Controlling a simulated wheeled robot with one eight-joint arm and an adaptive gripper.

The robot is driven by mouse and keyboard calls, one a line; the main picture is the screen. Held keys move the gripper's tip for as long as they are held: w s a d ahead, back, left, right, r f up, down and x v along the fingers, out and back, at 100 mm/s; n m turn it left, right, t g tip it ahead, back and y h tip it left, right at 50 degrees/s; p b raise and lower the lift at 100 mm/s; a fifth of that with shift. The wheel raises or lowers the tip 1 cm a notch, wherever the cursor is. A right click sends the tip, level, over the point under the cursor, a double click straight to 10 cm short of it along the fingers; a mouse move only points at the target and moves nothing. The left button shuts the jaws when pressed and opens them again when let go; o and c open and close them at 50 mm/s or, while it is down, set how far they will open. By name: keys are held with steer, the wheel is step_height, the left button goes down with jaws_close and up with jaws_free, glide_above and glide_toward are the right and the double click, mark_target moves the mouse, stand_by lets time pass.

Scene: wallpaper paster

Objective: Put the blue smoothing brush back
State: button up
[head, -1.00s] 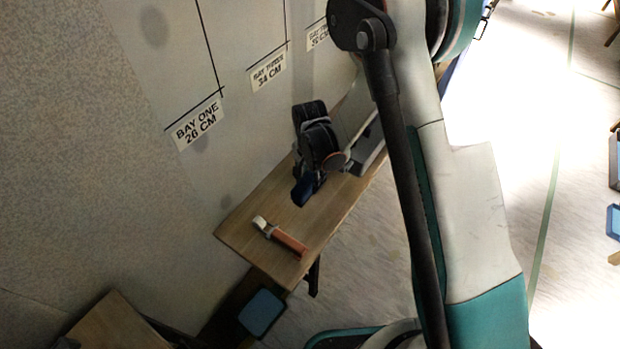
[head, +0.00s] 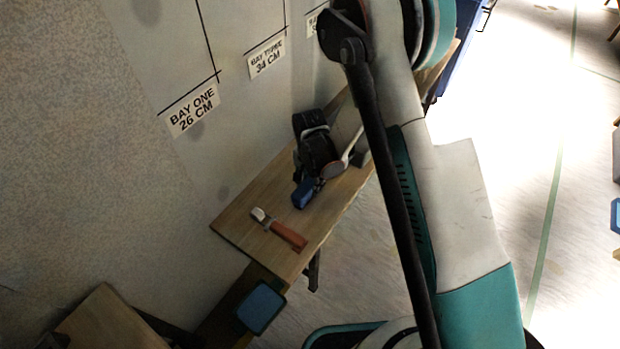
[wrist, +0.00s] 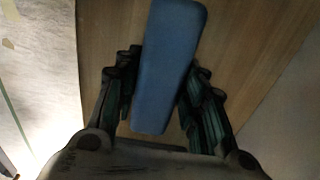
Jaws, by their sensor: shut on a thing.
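The blue smoothing brush (head: 304,193) is at my gripper (head: 318,184) over the wooden bench in the head view. In the wrist view the blue brush (wrist: 170,65) lies lengthwise between the two dark fingers of my gripper (wrist: 160,95), which are shut on it. I cannot tell whether the brush touches the bench. My wrist and arm hide part of the bench behind the gripper in the head view.
A tool with an orange-brown handle and pale head (head: 280,229) lies near the bench's front end. A wall with a "BAY ONE 26 CM" label (head: 192,110) runs along the bench's left side. A blue tray-like item (head: 261,308) sits below the bench end.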

steer(key=shift+f, duration=0.75)
stand_by(0.6)
steer(key=o, duration=1.1)
steer(key=shift+o, duration=0.2)
step_height(320, 180, up, 12)
